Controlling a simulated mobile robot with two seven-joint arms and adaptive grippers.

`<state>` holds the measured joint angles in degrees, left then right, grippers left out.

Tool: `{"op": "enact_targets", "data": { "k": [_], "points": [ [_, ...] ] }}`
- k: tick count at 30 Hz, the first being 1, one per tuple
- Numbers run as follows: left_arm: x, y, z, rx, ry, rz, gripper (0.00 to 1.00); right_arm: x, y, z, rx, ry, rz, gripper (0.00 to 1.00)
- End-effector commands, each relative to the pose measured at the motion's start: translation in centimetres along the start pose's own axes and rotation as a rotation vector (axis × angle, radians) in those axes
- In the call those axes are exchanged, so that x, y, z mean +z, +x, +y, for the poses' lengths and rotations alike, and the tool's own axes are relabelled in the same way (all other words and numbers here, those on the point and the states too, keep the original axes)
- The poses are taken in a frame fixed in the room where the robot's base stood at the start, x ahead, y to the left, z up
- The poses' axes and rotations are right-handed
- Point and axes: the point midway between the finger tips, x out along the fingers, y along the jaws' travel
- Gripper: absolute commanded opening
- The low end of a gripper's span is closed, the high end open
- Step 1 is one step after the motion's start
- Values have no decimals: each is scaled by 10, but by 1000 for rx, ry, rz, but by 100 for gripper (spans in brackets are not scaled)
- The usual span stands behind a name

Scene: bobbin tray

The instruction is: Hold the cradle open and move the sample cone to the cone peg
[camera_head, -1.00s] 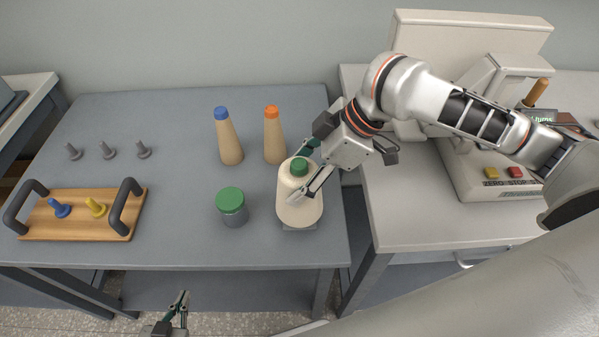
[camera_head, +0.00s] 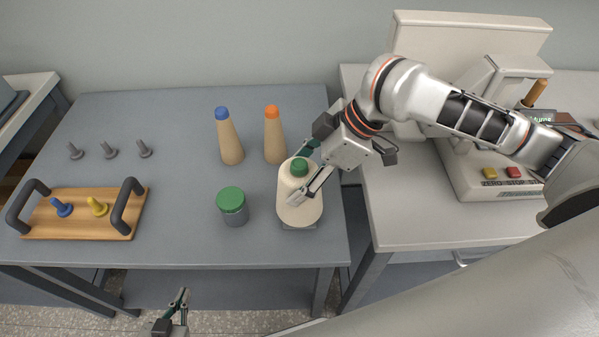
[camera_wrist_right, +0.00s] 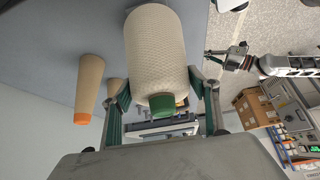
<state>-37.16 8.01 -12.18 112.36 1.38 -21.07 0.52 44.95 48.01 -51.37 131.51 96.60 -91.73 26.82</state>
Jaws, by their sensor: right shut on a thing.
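A cream yarn cone with a green tip (camera_head: 297,207), which looks like the sample cone, stands upright at the right front of the grey table, over a small grey base. My right gripper (camera_head: 312,168) is shut on its upper part. The right wrist view shows the fingers (camera_wrist_right: 162,100) on both sides of the cone (camera_wrist_right: 155,45) near its green tip. My left gripper (camera_head: 180,304) hangs low in front of the table, away from everything; its opening is too small to judge. A pale machine (camera_head: 480,165) with a wooden handle (camera_head: 536,93) stands at right, partly behind my right arm. I cannot tell which part is the cradle.
A green-lidded grey jar (camera_head: 232,209) stands left of the cone. Tan cones with blue (camera_head: 228,140) and orange (camera_head: 274,140) tips stand behind. Several grey pegs (camera_head: 109,150) are at back left. A wooden tray (camera_head: 75,229) with dark handles holds blue and yellow pieces. Mid-left table is clear.

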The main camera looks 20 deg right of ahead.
Motion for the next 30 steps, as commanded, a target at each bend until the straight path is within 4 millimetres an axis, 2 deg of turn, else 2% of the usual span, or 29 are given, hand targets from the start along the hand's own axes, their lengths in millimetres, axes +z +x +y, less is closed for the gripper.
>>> {"op": "enact_targets", "data": {
  "k": [15, 30],
  "points": [
    [-9, -5, -2, -1, 0, 4, 0, -1, -1, 0, 1, 0, 1, 13],
    [-9, -5, -2, -1, 0, 4, 0, 0, 1, 0, 0, 1, 1, 13]
  ]
}}
